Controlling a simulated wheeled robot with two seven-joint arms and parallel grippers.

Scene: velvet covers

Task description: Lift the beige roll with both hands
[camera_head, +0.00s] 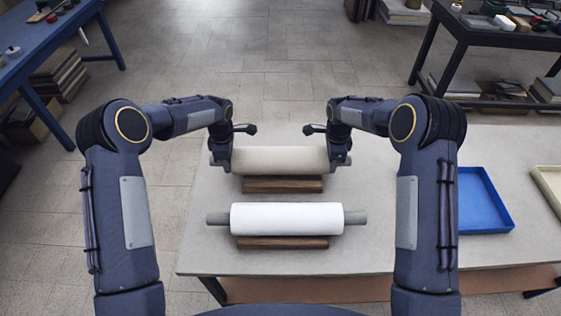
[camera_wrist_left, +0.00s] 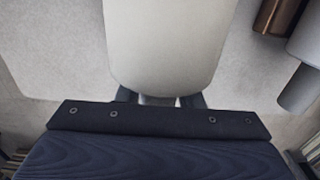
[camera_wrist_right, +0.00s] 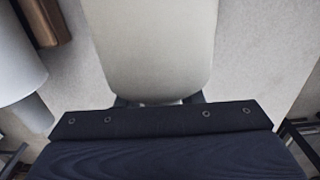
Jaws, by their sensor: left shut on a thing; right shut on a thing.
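The beige roll (camera_head: 280,160) lies crosswise on the far part of the table, at or just above a brown wooden stand (camera_head: 283,185); I cannot tell if it touches the stand. My left gripper (camera_head: 222,160) is shut on its left end, and my right gripper (camera_head: 338,158) is shut on its right end. The roll also fills the upper middle of the left wrist view (camera_wrist_left: 162,45) and the right wrist view (camera_wrist_right: 155,50). The gripped ends are mostly hidden by the grippers.
A white roll (camera_head: 286,218) with grey end handles rests on a second wooden stand (camera_head: 282,243), nearer to me. A blue tray (camera_head: 484,202) and a cream tray (camera_head: 549,185) sit on the right of the table (camera_head: 375,250). A blue bench (camera_head: 35,48) and a dark bench (camera_head: 485,38) stand behind.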

